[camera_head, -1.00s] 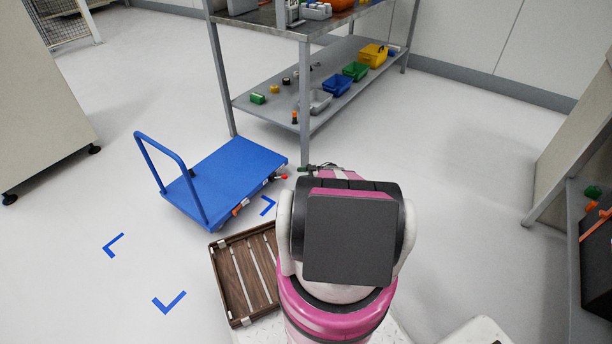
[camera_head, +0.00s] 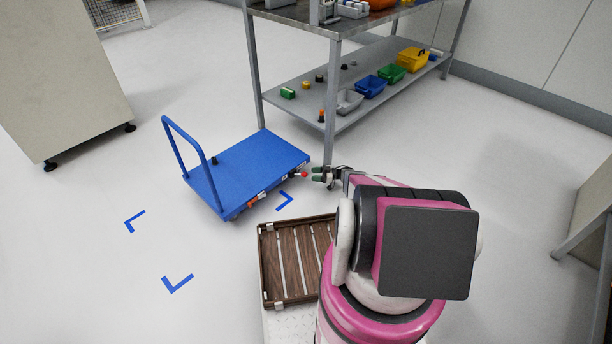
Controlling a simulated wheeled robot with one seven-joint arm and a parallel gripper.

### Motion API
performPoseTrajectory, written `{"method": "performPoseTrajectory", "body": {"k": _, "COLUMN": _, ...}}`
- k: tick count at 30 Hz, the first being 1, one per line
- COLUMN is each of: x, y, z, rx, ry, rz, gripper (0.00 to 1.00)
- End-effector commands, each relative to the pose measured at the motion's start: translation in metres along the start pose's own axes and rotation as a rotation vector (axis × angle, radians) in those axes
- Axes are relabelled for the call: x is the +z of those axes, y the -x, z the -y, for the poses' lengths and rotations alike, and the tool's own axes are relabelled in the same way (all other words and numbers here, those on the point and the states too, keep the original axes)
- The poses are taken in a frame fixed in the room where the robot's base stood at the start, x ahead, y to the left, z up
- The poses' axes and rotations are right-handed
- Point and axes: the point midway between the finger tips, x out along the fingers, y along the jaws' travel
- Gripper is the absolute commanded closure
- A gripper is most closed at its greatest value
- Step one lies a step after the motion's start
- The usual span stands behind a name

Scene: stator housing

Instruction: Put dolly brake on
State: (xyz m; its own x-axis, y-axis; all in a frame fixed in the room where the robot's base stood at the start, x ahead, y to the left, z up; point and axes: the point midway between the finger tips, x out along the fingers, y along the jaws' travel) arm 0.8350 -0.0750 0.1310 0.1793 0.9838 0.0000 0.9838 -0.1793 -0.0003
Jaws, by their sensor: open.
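The blue dolly (camera_head: 245,172) stands on the floor left of centre, with its upright blue push handle (camera_head: 168,138) at its left end. A lever with a red knob (camera_head: 303,174) sticks out at its right front edge, and an orange piece (camera_head: 252,203) shows lower on the same edge. I cannot tell whether the brake is on. My gripper (camera_head: 318,174) is open just right of the red knob, its fingers pointing left toward it. I cannot tell whether the fingers touch the knob. My arm hides what lies behind it.
A metal shelf unit (camera_head: 300,112) stands close behind the dolly and my gripper, with bins on its lower shelf. A slatted brown tray (camera_head: 267,265) lies in front. Blue corner marks (camera_head: 177,284) are on the floor.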

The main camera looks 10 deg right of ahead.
Motion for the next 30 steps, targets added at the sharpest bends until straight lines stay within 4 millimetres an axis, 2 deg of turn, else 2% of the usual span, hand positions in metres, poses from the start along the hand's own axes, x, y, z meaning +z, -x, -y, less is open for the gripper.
{"method": "performPoseTrajectory", "body": {"k": 3, "x": 0.0, "y": -0.023, "z": 0.0, "rx": 0.0, "ry": 0.0, "rz": 0.0, "gripper": 0.42}}
{"method": "performPoseTrajectory", "body": {"k": 10, "x": 0.0, "y": -0.052, "z": 0.0, "rx": 0.0, "ry": 0.0, "rz": 0.0, "gripper": 0.42}}
{"method": "performPoseTrajectory", "body": {"k": 15, "x": 0.0, "y": -0.061, "z": 0.0, "rx": 0.001, "ry": 0.0, "rz": 0.0, "gripper": 0.42}}
{"method": "performPoseTrajectory", "body": {"k": 23, "x": 0.0, "y": -0.061, "z": 0.0, "rx": 0.001, "ry": 0.0, "rz": 0.0, "gripper": 0.42}}
{"method": "performPoseTrajectory", "body": {"k": 24, "x": 0.0, "y": -0.061, "z": 0.0, "rx": 0.001, "ry": 0.0, "rz": 0.0, "gripper": 0.48}}
{"method": "performPoseTrajectory", "body": {"k": 29, "x": 0.0, "y": -0.061, "z": 0.0, "rx": 0.001, "ry": 0.0, "rz": 0.0, "gripper": 1.0}}
{"method": "performPoseTrajectory", "body": {"k": 30, "x": 0.0, "y": -0.061, "z": 0.0, "rx": 0.001, "ry": 0.0, "rz": 0.0, "gripper": 1.0}}
